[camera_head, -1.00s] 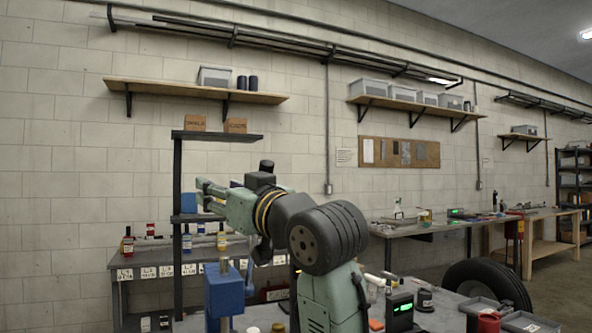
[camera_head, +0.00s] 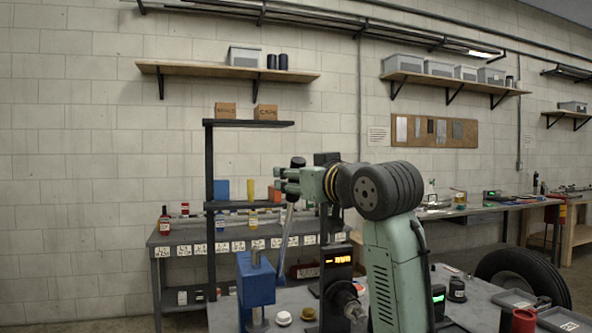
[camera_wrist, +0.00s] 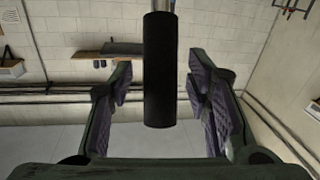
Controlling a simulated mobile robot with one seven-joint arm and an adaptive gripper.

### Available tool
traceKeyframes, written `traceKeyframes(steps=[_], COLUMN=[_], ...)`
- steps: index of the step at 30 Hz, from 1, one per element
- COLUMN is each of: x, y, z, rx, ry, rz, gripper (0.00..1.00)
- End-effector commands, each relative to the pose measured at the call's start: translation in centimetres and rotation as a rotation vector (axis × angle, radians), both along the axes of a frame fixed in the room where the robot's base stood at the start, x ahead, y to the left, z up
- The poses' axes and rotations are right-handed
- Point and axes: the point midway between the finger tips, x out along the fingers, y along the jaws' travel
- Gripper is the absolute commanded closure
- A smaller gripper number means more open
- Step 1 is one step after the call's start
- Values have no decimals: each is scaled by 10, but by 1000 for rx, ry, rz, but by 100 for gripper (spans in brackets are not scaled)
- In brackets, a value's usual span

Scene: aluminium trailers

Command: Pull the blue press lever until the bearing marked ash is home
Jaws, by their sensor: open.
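A lever with a black grip (camera_head: 298,162) and a grey-blue shaft (camera_head: 287,228) rises beside a blue press block (camera_head: 256,281) on the near bench. In the wrist view the black cylindrical grip (camera_wrist: 160,75) stands upright between my open fingers (camera_wrist: 157,82), with a visible gap on both sides. Small pale round parts (camera_head: 283,318) lie on the bench by the press. I cannot read a mark on any of them, so I cannot tell the ash bearing.
A black device with an orange display (camera_head: 338,260) stands right of the lever, close to my arm. A dark post with shelves (camera_head: 250,123) rises behind. Grey trays (camera_head: 515,299) and a red container (camera_head: 521,320) sit at right. A labelled bench (camera_head: 237,235) stands behind left.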

Motion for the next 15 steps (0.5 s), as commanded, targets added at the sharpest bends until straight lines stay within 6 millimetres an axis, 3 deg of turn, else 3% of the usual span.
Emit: traceKeyframes(steps=[10, 15], x=[4, 4], y=[3, 3], z=[0, 0], rx=[0, 0], ry=[-1, -1], rz=[0, 0], gripper=[55, 66])
